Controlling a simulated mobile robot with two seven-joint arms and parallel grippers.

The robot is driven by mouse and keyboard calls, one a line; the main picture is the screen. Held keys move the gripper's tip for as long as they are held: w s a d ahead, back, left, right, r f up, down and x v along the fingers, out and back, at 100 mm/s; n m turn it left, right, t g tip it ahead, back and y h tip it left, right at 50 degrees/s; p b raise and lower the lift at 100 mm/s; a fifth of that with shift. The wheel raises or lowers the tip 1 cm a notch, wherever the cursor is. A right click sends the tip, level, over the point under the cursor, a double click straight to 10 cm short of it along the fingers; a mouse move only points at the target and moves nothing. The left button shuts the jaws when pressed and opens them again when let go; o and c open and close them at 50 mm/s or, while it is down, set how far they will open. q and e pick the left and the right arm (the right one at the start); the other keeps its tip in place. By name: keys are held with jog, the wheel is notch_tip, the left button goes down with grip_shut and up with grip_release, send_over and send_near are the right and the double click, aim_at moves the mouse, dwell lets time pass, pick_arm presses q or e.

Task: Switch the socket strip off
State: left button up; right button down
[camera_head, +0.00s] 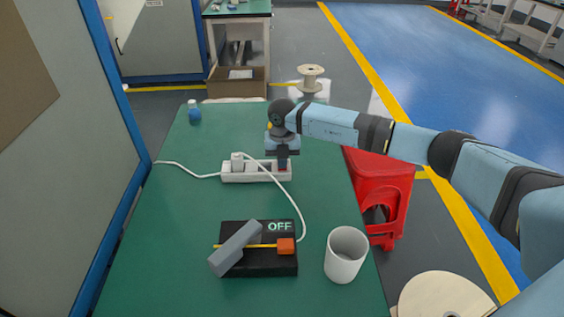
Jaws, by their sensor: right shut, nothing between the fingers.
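The white socket strip (257,177) lies across the green table. A white plug (238,161) sits in its left part, and a white cable runs from there. A red switch (283,169) shows at the strip's right end. My right gripper (283,161) points down over that right end, shut and empty, with its fingertips at or just above the red switch; I cannot tell whether they touch. The switch is partly hidden by the fingers, and its position cannot be read. My left gripper is not in view.
A black box (270,264) marked OFF, with a grey lever (236,248) and orange block, stands in front. A white cup (345,254) is to its right. A blue bottle (194,112) stands at the back left. A red stool (382,190) stands beside the table.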

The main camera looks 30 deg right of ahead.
jog(key=shift+r+p, duration=0.7)
jog(key=shift+r, duration=0.05)
jog(key=shift+r+p, duration=1.75)
jog(key=shift+r, duration=0.9)
jog(key=shift+f, duration=0.1)
